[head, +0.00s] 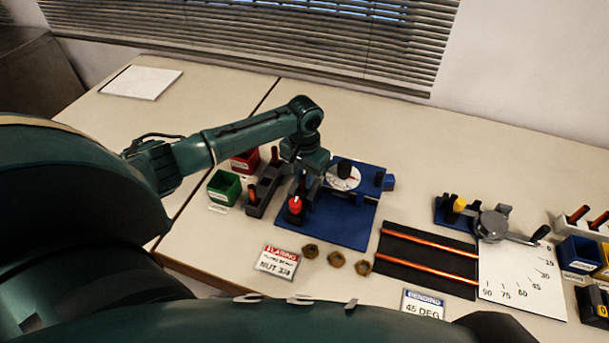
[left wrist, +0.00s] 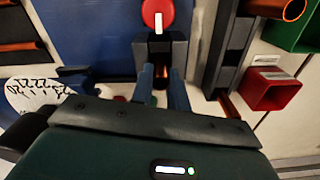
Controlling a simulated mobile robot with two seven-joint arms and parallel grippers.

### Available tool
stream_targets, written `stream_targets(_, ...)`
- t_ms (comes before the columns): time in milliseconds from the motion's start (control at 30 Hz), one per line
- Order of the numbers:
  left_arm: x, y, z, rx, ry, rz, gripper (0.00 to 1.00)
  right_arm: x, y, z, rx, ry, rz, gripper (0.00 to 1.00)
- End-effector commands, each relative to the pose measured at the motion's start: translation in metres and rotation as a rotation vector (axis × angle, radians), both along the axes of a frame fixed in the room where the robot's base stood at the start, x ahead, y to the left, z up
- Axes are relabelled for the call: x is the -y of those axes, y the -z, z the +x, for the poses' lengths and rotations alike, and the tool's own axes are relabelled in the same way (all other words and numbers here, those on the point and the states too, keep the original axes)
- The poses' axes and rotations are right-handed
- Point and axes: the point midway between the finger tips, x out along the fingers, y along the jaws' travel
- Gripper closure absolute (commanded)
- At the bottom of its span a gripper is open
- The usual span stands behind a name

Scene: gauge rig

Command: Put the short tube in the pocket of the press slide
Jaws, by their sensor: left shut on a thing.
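My left gripper (head: 303,188) points down over the blue base plate (head: 340,225). In the left wrist view its two fingers (left wrist: 161,88) are shut on a short copper tube (left wrist: 163,74), which shows between them. The tube is against or just in front of a dark block (left wrist: 158,50) topped by a red knob; I take this block as the press slide. The red knob (head: 295,204) also shows in the head view. The pocket is mostly hidden by the fingers, so I cannot tell whether the tube is in it. My right gripper is not in view.
A dark rack (head: 262,190) with short copper tubes stands left of the plate, beside green (head: 224,187) and red (head: 245,162) bins. A dial (head: 342,177) stands behind. Brass nuts (head: 336,259) and long copper tubes (head: 430,262) lie right and in front.

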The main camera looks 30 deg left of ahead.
Motion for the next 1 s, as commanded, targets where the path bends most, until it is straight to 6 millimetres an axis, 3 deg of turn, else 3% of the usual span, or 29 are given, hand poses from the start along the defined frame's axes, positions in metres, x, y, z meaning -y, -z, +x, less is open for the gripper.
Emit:
stream_targets(300, 0.000, 0.000, -0.001, 0.000, -0.001, 0.000, 1.00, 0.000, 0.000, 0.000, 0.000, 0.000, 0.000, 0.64)
stream_targets(333, 0.000, 0.000, -0.001, 0.000, -0.001, 0.000, 0.81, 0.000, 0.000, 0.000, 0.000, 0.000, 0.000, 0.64)
stream_targets(600, 0.000, 0.000, -0.001, 0.000, -0.001, 0.001, 0.59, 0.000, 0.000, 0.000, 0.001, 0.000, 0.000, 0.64)
stream_targets(867, 0.000, -0.001, -0.001, 0.000, -0.001, 0.001, 0.58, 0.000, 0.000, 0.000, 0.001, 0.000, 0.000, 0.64)
stream_targets(1000, 0.000, -0.012, 0.000, 0.003, 0.000, 0.000, 0.58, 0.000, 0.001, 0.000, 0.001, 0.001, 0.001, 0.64)
